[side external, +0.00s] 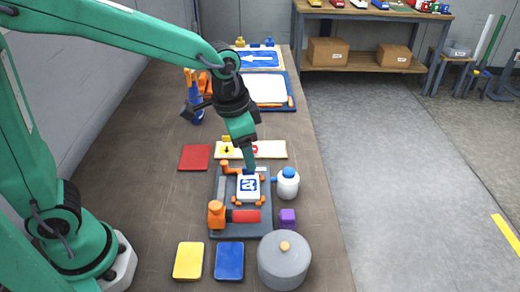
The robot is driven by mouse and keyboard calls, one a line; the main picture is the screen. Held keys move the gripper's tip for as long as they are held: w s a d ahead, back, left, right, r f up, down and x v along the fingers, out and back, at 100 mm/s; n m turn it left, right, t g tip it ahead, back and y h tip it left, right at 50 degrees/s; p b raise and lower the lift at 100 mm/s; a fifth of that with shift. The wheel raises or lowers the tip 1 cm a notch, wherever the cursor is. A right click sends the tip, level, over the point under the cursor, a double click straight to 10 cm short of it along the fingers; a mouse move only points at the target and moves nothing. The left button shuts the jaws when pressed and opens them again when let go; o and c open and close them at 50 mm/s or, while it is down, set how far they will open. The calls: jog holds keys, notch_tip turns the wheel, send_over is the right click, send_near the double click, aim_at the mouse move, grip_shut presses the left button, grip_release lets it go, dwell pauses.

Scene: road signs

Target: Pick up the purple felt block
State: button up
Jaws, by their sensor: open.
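The purple felt block (287,218) sits on the table near its right edge. It lies to the right of the dark sign fixture and behind the grey lidded pot. My gripper (248,172) points down over the fixture, at the white and blue sign piece, up and to the left of the purple block. It is open and clear of the purple block. Its fingertips are small here, and I cannot tell whether they touch the sign piece.
The dark fixture (222,222) has orange clamps. A white bottle with a blue cap (288,183) stands just behind the block, and the grey pot (284,262) in front. Yellow (189,260) and blue (229,261) plates lie at the front. The table's right edge is close.

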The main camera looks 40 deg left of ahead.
aim_at(285, 214)
jog(key=w+d+f+m, duration=0.1)
jog(key=d+f, duration=0.2)
jog(key=w+d+f+m+g, duration=0.1)
jog(key=d+f, duration=0.2)
jog(key=f, duration=0.1)
jog(key=w+d+f+m+g, duration=0.1)
jog(key=d+f, duration=0.2)
jog(key=shift+w+d+f+y, duration=0.15)
jog(key=shift+w+y, duration=0.1)
jog(key=shift+y, duration=0.05)
jog(key=shift+f, duration=1.3)
jog(key=shift+f, duration=2.6)
jog(key=c, duration=1.1)
